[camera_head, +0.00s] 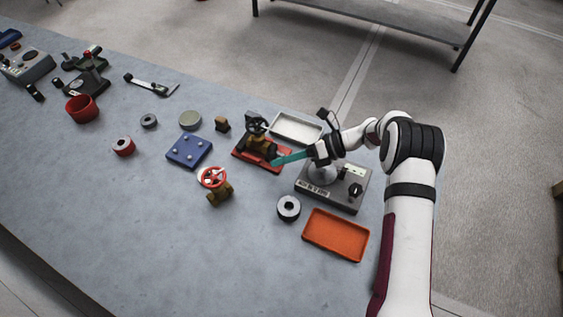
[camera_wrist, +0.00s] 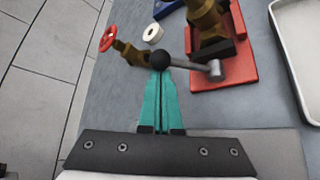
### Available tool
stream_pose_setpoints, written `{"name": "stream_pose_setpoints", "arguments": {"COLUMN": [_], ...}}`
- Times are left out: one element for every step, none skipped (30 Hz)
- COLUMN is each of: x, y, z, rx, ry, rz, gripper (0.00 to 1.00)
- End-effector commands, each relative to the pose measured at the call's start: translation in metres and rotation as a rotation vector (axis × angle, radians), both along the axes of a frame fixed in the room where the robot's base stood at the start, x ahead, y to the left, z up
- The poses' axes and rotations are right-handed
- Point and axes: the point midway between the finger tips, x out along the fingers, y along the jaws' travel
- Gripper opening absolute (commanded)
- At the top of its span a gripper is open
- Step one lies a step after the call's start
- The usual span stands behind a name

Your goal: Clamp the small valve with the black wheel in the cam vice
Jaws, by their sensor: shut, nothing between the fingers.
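The brass valve with the black wheel (camera_head: 257,124) stands in the cam vice, which has a red base (camera_head: 280,167). In the wrist view the brass body (camera_wrist: 205,18) shows above the vice's red base (camera_wrist: 238,75), and its wheel is out of frame. A grey lever (camera_wrist: 190,66) runs left from the vice and ends in a black ball knob (camera_wrist: 160,60). My gripper (camera_head: 274,163) has teal fingers, shut and empty. In the wrist view the fingertips (camera_wrist: 158,74) are right at the knob; I cannot tell whether they touch it.
A brass valve with a red wheel (camera_head: 212,178) stands left of the vice. A blue plate (camera_head: 189,150), a white tray (camera_head: 296,127), a grey device (camera_head: 330,194), a black ring (camera_head: 288,208) and an orange tray (camera_head: 336,235) are nearby. The table's front middle is clear.

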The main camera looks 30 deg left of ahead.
Motion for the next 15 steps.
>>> {"name": "stream_pose_setpoints", "arguments": {"x": [0.003,0.004,0.006,0.008,0.009,0.011,0.013,0.015,0.018,0.019,0.021,0.024,0.026,0.027,0.030], "y": [0.000,0.000,0.000,0.000,0.000,0.000,0.000,0.000,0.000,0.000,0.000,0.000,0.000,0.000,0.000], "z": [0.001,0.002,0.003,0.004,0.005,0.007,0.008,0.009,0.010,0.011,0.012,0.013,0.013,0.013,0.014], "rx": [0.001,0.001,0.001,0.001,0.001,0.001,0.001,0.001,0.001,0.001,0.001,0.000,0.000,0.000,0.001], "ry": [0.031,0.054,0.087,0.115,0.141,0.141,0.140,0.139,0.138,0.138,0.138,0.138,0.137,0.137,0.137], "rz": [-0.001,-0.001,-0.001,-0.001,-0.001,-0.001,-0.001,0.000,0.000,0.000,0.000,0.000,0.000,0.000,0.000], "gripper": [0.00,0.00,0.00,0.00,0.00,0.00,0.00,0.00,0.00,0.00,0.00,0.00,0.00,0.00,0.00]}}
